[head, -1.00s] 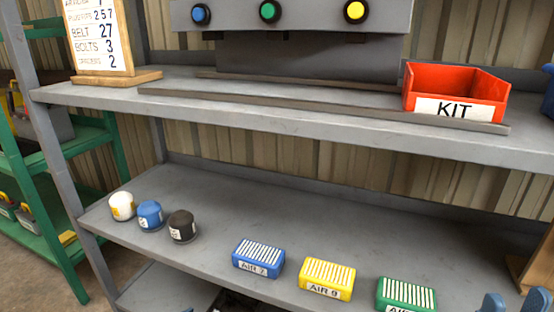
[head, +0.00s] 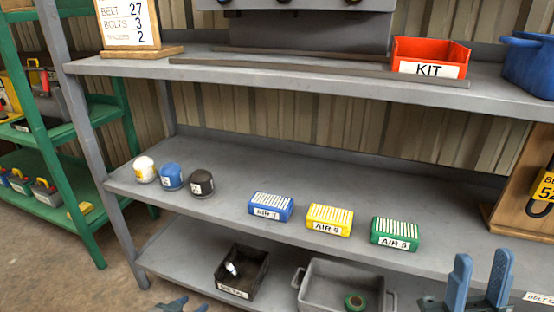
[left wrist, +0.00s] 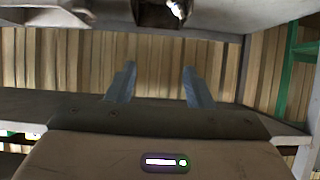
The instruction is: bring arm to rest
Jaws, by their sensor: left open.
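My left gripper (head: 182,304) shows only its blue fingertips at the bottom edge of the head view, in front of the lowest shelf. In the left wrist view it (left wrist: 158,86) is open, with nothing between its two fingers. A black bin (left wrist: 166,16) with something shiny in it shows beyond the fingers at the top of that view. My right gripper (head: 481,282) is at the lower right of the head view, fingers upright and apart, with nothing seen between them. The rest of both arms is mostly hidden.
The middle shelf (head: 330,180) holds three round caps, a blue box (head: 270,207), a yellow box (head: 329,220) and a green box (head: 395,233). A red KIT bin (head: 428,55) stands above. Below are a black METAL bin (head: 238,285) and a grey tub (head: 318,272).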

